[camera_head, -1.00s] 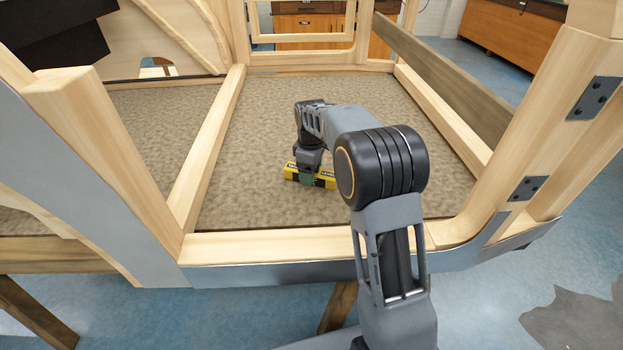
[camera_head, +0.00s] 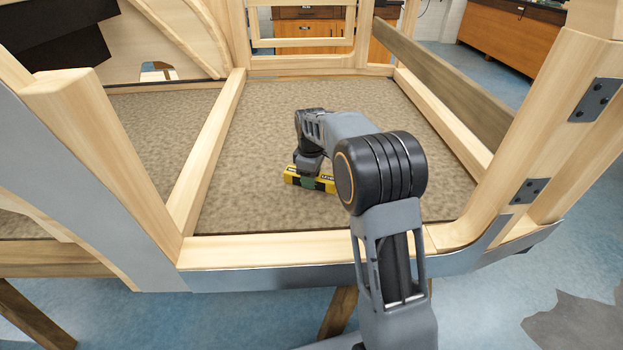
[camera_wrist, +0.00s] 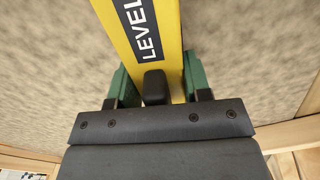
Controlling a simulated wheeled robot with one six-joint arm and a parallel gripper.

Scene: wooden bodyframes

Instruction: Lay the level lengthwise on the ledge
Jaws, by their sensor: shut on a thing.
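The yellow level (camera_head: 325,184) carries a black "LEVEL" label. In the wrist view the level (camera_wrist: 172,30) runs up out of the frame between two green fingers. My gripper (camera_head: 308,182) is shut on the level around its middle, and it also shows in the wrist view (camera_wrist: 158,85). The level is over the brown carpeted floor inside the wooden frame; I cannot tell whether it touches the carpet. The wooden ledge (camera_head: 270,249) runs along the near side of the frame, closer to me than the level. My arm hides the level's right end in the head view.
Wooden beams border the carpeted floor (camera_head: 250,130) on the left (camera_head: 205,150) and right (camera_head: 440,115). A tall post with dark hinges (camera_head: 560,140) stands at the right. A slanted post (camera_head: 100,150) stands at the left. The carpet around the level is clear.

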